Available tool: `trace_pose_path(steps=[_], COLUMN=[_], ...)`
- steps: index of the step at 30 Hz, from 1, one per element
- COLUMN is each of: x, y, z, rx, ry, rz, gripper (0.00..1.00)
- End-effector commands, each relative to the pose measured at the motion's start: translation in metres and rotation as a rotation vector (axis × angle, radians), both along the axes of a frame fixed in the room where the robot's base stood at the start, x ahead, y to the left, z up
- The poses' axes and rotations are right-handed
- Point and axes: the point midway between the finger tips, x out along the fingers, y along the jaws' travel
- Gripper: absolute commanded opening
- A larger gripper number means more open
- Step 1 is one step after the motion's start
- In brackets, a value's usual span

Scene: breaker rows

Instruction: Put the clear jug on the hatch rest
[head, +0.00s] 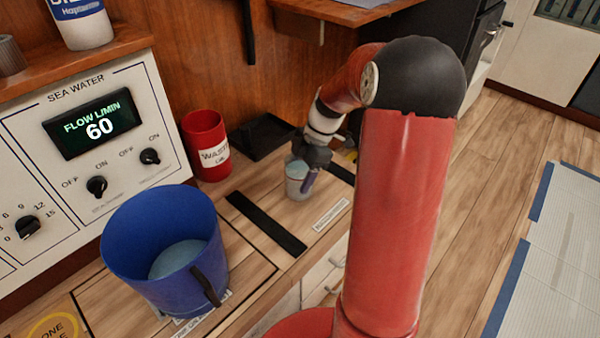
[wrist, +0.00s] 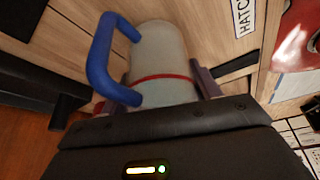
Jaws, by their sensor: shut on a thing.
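The clear jug (head: 297,184) is a small pale see-through cylinder in the head view, upright or nearly so. In the wrist view the jug (wrist: 160,55) shows a red band and a blue handle (wrist: 101,58) on its left. My gripper (head: 309,168) is shut on the jug, with a finger on either side of it in the wrist view (wrist: 158,88). The jug is over the wooden counter between two black strips, beside a white label (head: 331,215); the wrist view shows "HATCH" on a label (wrist: 243,17). I cannot tell whether its base touches the wood.
A blue bucket (head: 130,232) with liquid inside stands at the left, below the sea water panel (head: 102,128). A red waste cup (head: 204,138) and black tray (head: 262,137) stand behind. Black strips (head: 265,223) lie on the counter.

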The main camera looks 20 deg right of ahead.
Motion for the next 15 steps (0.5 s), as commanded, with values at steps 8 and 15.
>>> trace_pose_path(steps=[8,15], x=[0.0000,0.0000], y=[0.0001,0.0001], z=[-0.0057,-0.0056], rx=[0.000,0.000], ry=[0.000,0.000], rz=[0.000,0.000], gripper=[0.69,0.84])
